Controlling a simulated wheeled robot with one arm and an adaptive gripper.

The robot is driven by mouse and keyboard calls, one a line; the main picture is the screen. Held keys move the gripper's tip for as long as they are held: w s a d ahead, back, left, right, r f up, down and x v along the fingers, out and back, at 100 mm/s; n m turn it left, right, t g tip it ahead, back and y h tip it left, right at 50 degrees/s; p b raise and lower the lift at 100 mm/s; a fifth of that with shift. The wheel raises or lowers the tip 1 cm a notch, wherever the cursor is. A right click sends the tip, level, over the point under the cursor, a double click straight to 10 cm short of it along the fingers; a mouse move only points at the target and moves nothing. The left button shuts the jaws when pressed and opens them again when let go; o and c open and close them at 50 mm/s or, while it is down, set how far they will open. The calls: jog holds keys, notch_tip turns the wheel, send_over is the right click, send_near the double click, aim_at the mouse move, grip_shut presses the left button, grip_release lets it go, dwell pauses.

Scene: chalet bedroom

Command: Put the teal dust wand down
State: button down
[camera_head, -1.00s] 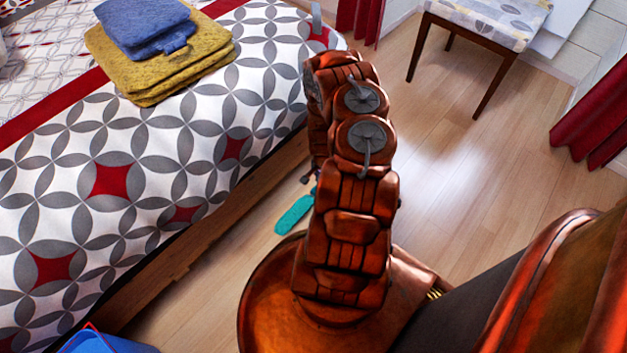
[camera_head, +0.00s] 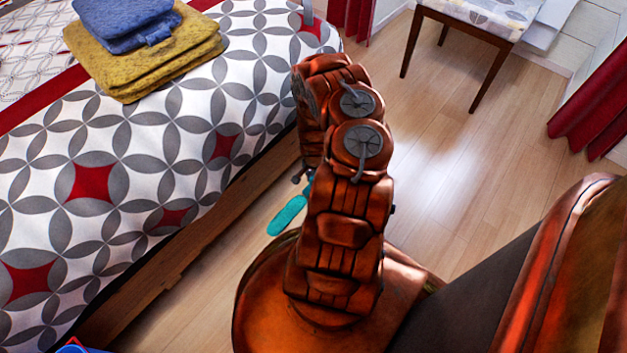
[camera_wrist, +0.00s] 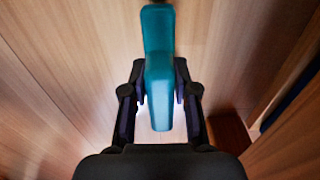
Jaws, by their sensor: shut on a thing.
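The teal dust wand (camera_wrist: 159,75) is between the two fingers of my gripper (camera_wrist: 159,92) in the wrist view, and the gripper is shut on it. The wand points away from the wrist, over wooden floor. In the head view the wand's rounded teal end (camera_head: 287,215) shows to the left of my arm, between the bed side and my base. The rest of the wand and most of my gripper are hidden behind my arm there. I cannot tell whether the wand touches the floor.
The bed (camera_head: 120,215) with its wooden side rail fills the left. Folded yellow towels (camera_head: 150,62) and blue cloths (camera_head: 125,25) lie on it. A stool (camera_head: 480,20) stands at the back right, near red curtains (camera_head: 590,115). Wooden floor (camera_head: 440,150) between is clear.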

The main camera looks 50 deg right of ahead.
jog(key=c, duration=0.9)
grip_release()
notch_tip(320, 180, up, 12)
jog(key=p, duration=0.8)
jog(key=shift+a, duration=0.2)
